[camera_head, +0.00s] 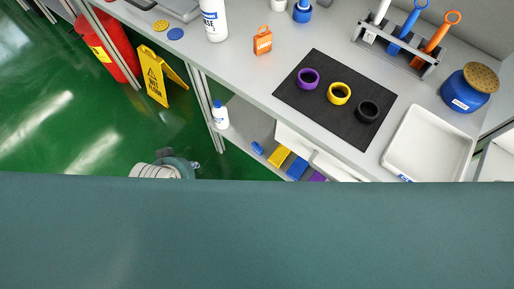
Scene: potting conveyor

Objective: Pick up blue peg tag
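A blue peg-like piece with a ring top (408,30) stands tilted in a grey rack (396,54) at the upper right, between a white piece (379,14) and an orange one with a ring top (439,34). It best fits the blue peg tag, but I cannot confirm that. A small blue piece (257,148) also lies on the lower shelf. Neither of my grippers can be made out. A broad teal surface covers the bottom of the view and hides what is beneath it.
A black mat (330,119) with purple (308,79), yellow (339,93) and black (368,111) rings lies on the bench. A white tray (430,142) and blue jar (464,92) stand right. A yellow floor sign (156,78) and red bin (107,45) stand left.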

